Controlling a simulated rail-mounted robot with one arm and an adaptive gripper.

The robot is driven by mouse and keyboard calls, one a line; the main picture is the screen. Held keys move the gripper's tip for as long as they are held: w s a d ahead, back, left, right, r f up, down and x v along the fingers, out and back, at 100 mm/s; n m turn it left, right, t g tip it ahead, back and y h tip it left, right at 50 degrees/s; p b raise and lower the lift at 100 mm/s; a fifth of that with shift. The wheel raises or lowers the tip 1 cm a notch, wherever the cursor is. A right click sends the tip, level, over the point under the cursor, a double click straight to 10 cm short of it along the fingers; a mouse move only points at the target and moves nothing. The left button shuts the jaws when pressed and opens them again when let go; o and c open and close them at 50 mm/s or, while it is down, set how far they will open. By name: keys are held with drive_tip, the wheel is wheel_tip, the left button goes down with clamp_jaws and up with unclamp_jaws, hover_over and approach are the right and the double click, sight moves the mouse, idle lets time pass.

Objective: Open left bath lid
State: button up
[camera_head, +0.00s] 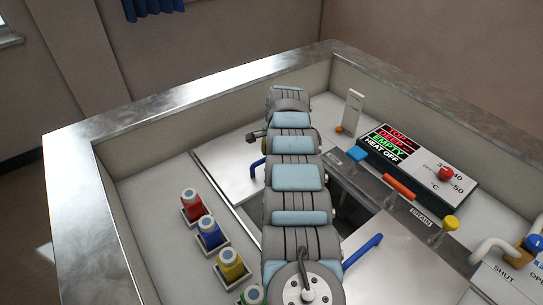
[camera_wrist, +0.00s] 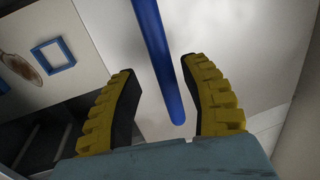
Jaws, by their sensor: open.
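The left bath lid (camera_head: 226,172) is a flat pale panel lying level in the bath top, left of my arm. Its blue bar handle (camera_head: 256,168) shows only in part beside the arm. My gripper is hidden behind the arm in the head view. In the wrist view my gripper (camera_wrist: 160,100) is open, its yellow ridged fingers apart on either side of a blue bar (camera_wrist: 158,55). A gap shows between the bar's end and each finger. The bar lies over a pale panel (camera_wrist: 230,30); it appears to be the left lid's handle.
The right lid (camera_head: 405,265) has its own blue handle (camera_head: 362,250). A dark opening (camera_head: 345,212) lies between the lids. Coloured-capped bottles (camera_head: 210,232) stand at left. A control panel (camera_head: 415,160) and drain levers (camera_head: 398,187) are at right. A raised metal rim (camera_head: 75,200) surrounds everything.

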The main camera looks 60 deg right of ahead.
drive_tip(key=shift+w+r, duration=0.1)
drive_tip(key=shift+r, duration=0.05)
drive_tip(key=shift+r, duration=0.5)
wheel_tip(320, 180, up, 11)
drive_tip(key=s+a, duration=0.1)
drive_tip(key=s, duration=0.1)
drive_tip(key=shift+f, duration=0.2)
idle(0.4)
